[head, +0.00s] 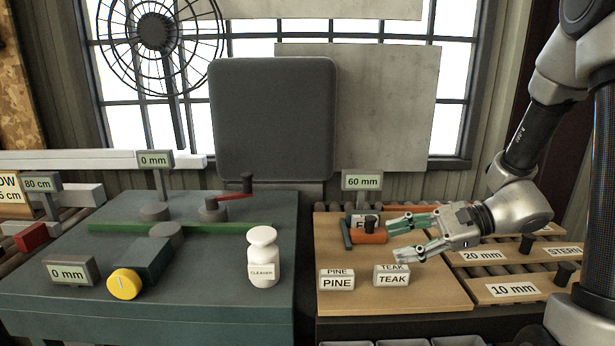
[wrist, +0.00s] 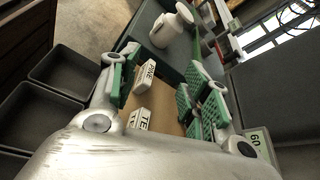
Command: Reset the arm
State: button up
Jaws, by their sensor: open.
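My arm reaches in from the right in the head view. My gripper (head: 399,237) is open, with green-padded fingers pointing left over the wooden board (head: 420,290). An orange cylinder with a dark green end piece (head: 368,237) lies just beyond the fingertips; I cannot tell whether a finger touches it. In the wrist view my gripper (wrist: 158,78) shows two spread fingers with nothing held between them. The PINE block (head: 337,281) and the TEAK block (head: 391,276) stand on the board in front of the gripper.
A white CLEANER bottle (head: 262,258) stands on the green-grey bench (head: 200,310) at left. A 60 mm display (head: 362,181) rises behind the board. Roller racks with 20 mm (head: 482,255) and 10 mm (head: 513,290) labels lie right. Dark trays (wrist: 62,72) show in the wrist view.

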jog(key=s+d+r+n+g+h, duration=0.25)
jog(key=s+d+n+h, duration=0.35)
jog(key=s+n+h, duration=0.45)
jog(key=s+d+r+n+t+h, duration=0.3)
jog(key=d+r, duration=0.4)
jog(key=d, duration=0.3)
jog(key=shift+n+t, duration=0.45)
jog(key=shift+t, duration=0.4)
